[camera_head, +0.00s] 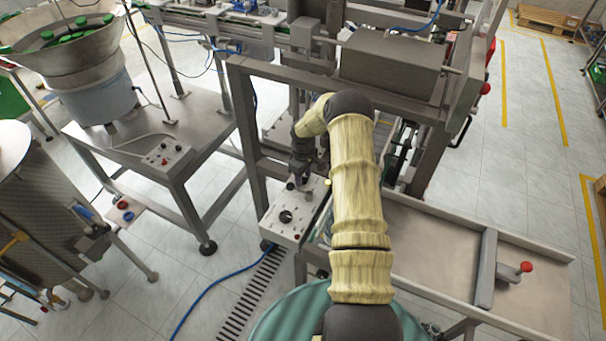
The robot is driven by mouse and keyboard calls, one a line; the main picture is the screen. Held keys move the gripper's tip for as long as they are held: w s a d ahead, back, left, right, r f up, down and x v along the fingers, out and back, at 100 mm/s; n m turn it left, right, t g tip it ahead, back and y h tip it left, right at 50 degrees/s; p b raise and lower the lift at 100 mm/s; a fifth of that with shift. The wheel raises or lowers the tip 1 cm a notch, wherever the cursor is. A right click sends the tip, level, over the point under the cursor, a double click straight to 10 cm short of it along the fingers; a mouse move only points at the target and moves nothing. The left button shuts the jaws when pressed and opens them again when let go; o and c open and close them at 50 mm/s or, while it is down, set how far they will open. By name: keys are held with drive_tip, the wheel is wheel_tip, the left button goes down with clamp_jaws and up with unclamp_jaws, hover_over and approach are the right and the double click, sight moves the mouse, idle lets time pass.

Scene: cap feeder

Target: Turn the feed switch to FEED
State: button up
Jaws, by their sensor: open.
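My gripper (298,181) points down over a light grey control box (287,228) in the middle of the camera_head view. Its fingertips are open, small and partly dark against the box. They are close above or at the box's upper face; I cannot tell whether they touch anything. A black round knob (286,216) sits on the box, nearer to me than the gripper. The lettering is too small to read, so I cannot tell which control is the feed switch or where it points. My arm hides part of the area right of the box.
A second control box (166,156) with a red button stands on the metal table at left, beside the bowl feeder (72,50) holding green caps. A steel frame post (249,145) rises close left of my gripper. A metal chute (430,245) lies to the right.

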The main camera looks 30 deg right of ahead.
drive_tip(key=c, duration=0.7)
